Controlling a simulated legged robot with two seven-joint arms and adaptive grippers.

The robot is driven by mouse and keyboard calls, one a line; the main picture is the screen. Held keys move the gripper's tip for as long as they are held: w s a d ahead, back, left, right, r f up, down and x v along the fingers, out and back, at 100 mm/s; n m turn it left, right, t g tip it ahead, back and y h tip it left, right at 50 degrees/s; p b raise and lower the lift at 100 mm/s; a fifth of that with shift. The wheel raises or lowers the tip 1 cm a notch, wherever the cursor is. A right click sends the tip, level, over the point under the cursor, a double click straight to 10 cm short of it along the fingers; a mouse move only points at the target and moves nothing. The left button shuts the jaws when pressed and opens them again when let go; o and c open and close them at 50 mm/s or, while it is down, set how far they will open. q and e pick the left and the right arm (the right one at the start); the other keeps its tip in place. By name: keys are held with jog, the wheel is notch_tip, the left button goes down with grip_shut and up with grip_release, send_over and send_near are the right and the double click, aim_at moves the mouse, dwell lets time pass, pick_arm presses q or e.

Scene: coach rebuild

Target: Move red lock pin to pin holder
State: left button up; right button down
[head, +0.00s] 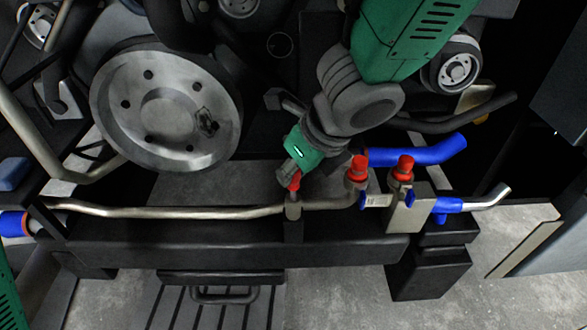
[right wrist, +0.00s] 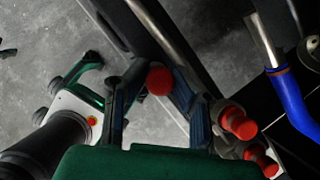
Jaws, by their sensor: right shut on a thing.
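The red lock pin (head: 294,183) is at the tip of my right gripper (head: 293,176), just above a small metal fitting (head: 293,207) on the pipe. I cannot tell whether the pin sits in this fitting or only touches it. In the right wrist view the round red head of the pin (right wrist: 159,81) shows between the two fingers of my right gripper (right wrist: 157,95), which is shut on it. Two more red-capped parts, left (head: 358,169) and right (head: 404,168), stand to the right. I cannot tell which part is the pin holder. My left gripper is out of view.
A metal pipe (head: 160,211) runs along a black beam (head: 220,245). A blue hose (head: 425,152) and a metal bracket (head: 406,213) lie to the right. A large grey pulley (head: 165,105) fills the left. Bare concrete floor (head: 340,298) shows in front.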

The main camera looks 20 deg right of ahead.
jog(key=shift+f, duration=0.25)
jog(key=c, duration=0.9)
grip_release()
jog(key=p+v, duration=0.5)
jog(key=v, duration=0.3)
jog(key=shift+s+a+r, duration=0.1)
jog(key=shift+s, duration=0.05)
